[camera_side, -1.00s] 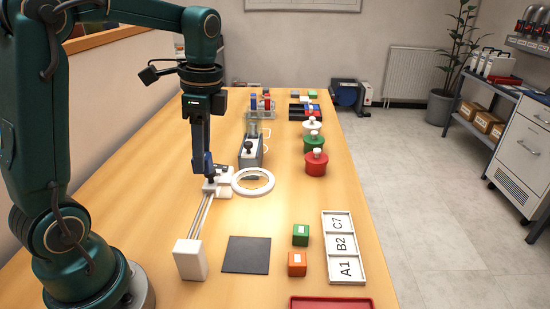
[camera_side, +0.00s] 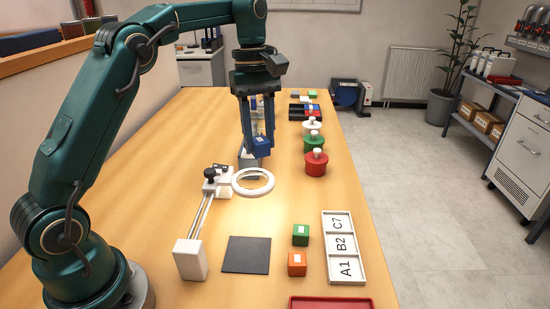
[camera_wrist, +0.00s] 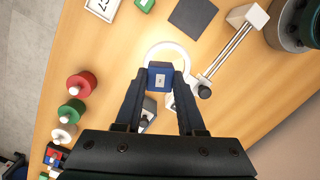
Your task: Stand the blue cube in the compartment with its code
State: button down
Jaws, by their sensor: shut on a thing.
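My gripper (camera_side: 261,138) is shut on the blue cube (camera_side: 262,147) and holds it up near the white ring (camera_side: 272,188). In the wrist view the blue cube (camera_wrist: 160,80) sits between my fingertips, with a small white label whose code I cannot read. The white tray (camera_side: 324,228) at the right has three compartments marked A1, B2 and C7, from near to far. No cube stands in it. Part of this tray (camera_wrist: 103,9) also shows at the top of the wrist view, with C7 visible.
A white slide with a black knob (camera_side: 210,173) stands left of the ring. A green cube (camera_side: 301,235) and an orange cube (camera_side: 297,264) lie beside the tray. A dark mat (camera_side: 246,254) and a red tray (camera_side: 331,303) are nearer. Red, green and white lidded pots stand farther back.

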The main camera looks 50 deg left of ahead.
jog(key=shift+w+d+f+n+t, duration=0.25)
jog(key=shift+w+d+f+n, duration=0.6)
jog(key=shift+d+f+n, duration=1.55)
jog(key=shift+w+d+f+n+t, duration=0.2)
jog(key=shift+w+d+f+n, duration=0.6)
jog(key=shift+d+n, duration=1.8)
jog(key=shift+w+d+f+n+t, duration=0.25)
jog(key=shift+w+d+f+n, duration=0.9)
jog(key=shift+d, duration=2.65)
jog(key=shift+s+f, duration=0.2)
jog(key=shift+f, duration=2.5)
jog(key=shift+f, duration=0.35)
jog(key=shift+c, duration=2.2)
grip_release()
